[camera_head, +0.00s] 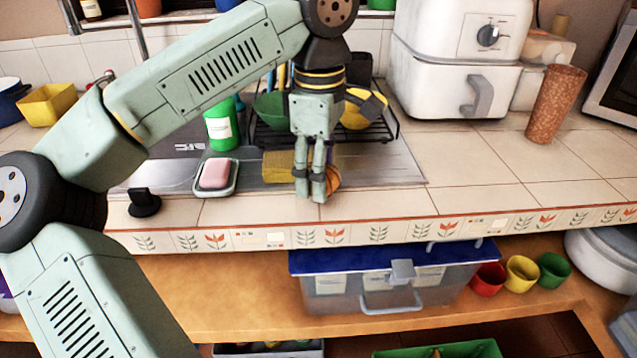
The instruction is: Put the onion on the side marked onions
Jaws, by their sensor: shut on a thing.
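My gripper (317,190) points down over the front of the counter, by the sink's edge. It is shut on a round orange-brown thing, which looks like the onion (334,178). The fingers cover much of the onion, and only its right part shows. A clear box (340,303) with a blue lid (380,258) stands on the wooden shelf below the counter. The lid is on. Pale labels show on the box's front, but I cannot read them. I cannot make out any side marked onions.
A yellow sponge (279,166) and a pink soap in a dish (214,175) lie left of the gripper. A dish rack (380,128) stands behind. Red (487,279), yellow (521,273) and green (554,270) cups stand right of the box. The counter's right side has free room.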

